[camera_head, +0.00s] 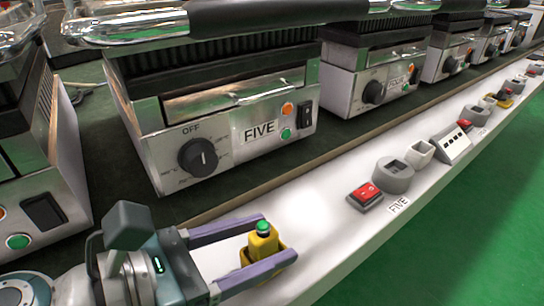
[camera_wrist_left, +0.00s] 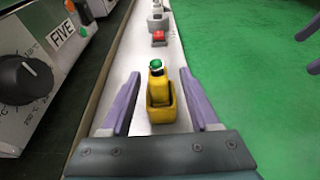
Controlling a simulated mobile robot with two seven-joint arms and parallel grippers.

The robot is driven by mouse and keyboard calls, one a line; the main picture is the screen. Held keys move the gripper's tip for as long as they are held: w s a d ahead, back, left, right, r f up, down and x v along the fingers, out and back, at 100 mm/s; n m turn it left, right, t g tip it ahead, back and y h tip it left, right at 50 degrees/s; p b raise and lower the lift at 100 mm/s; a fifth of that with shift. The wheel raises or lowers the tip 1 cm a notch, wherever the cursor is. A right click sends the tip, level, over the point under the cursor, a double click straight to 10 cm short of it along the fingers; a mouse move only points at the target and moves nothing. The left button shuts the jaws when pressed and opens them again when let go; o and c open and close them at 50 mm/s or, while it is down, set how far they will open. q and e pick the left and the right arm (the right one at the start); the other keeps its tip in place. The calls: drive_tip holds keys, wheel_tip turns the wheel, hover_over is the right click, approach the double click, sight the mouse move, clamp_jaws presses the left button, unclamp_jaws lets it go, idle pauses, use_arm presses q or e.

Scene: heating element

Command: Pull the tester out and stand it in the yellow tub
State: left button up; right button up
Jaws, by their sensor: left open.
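The tester (camera_head: 263,240) is a small yellow block with a green button on top. It stands upright in the yellow tub (camera_head: 247,258) on the white ledge; both also show in the left wrist view, the tester (camera_wrist_left: 157,75) at the tub's (camera_wrist_left: 162,114) far side. My left gripper (camera_head: 240,243) is open, its two purple fingers on either side of the tub and tester. In the left wrist view the left gripper (camera_wrist_left: 157,90) shows a gap on both sides, with nothing held.
A grill (camera_head: 215,130) labelled FIVE, with a black knob, stands behind the ledge. A red switch (camera_head: 365,197), a grey socket block (camera_head: 394,176) and other small parts line the white ledge (camera_head: 315,235) to the right. Green floor lies beyond its front edge.

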use_arm(q)
drive_tip(key=shift+s+a+r+p, duration=0.3)
drive_tip(key=shift+a+r, duration=0.35)
drive_tip(key=shift+r, duration=0.15)
drive_tip(key=v, duration=0.3)
drive_tip(key=f+p+v, duration=0.1)
drive_tip(key=v, duration=0.3)
drive_tip(key=shift+s+a+f, duration=0.2)
drive_tip(key=shift+s, duration=0.05)
drive_tip(key=shift+r, duration=0.1)
use_arm(e)
drive_tip(key=shift+s+a+r, duration=0.2)
drive_tip(key=shift+a+r, duration=0.05)
drive_tip(key=shift+r, duration=0.3)
drive_tip(key=shift+s+a+r, duration=0.2)
drive_tip(key=shift+a+r, duration=0.05)
drive_tip(key=shift+r, duration=0.3)
use_arm(q)
drive_tip(key=shift+r, duration=0.1)
